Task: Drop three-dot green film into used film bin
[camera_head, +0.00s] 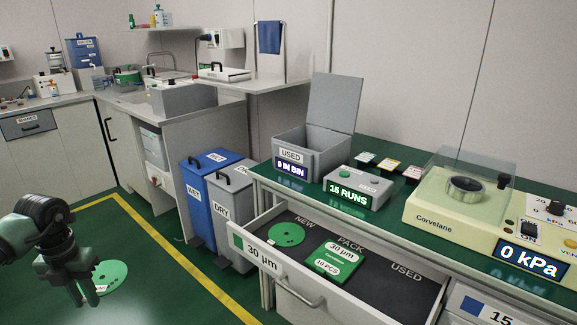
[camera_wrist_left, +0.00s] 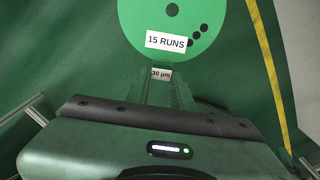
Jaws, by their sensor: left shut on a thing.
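My left gripper (camera_head: 90,292) is shut on the green film (camera_head: 112,274), a round disc held out over the green floor at the lower left. In the left wrist view the film (camera_wrist_left: 140,28) shows a dark centre spot, three dark dots and a "15 RUNS" label. Its "30 µm" tab lies between the fingers (camera_wrist_left: 163,88). The used film bin (camera_head: 312,163) is a grey box on the green bench, marked "USED" and "0 IN BIN", with its lid raised. Its inside floor is hidden. My right gripper is not in view.
An open drawer (camera_head: 385,287) below the bench holds another green disc (camera_head: 286,234) and a green pack (camera_head: 334,261). A "15 RUNS" counter box (camera_head: 357,188) stands beside the bin. Blue WET (camera_head: 207,195) and grey DRY (camera_head: 229,222) bins stand left of the bench.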

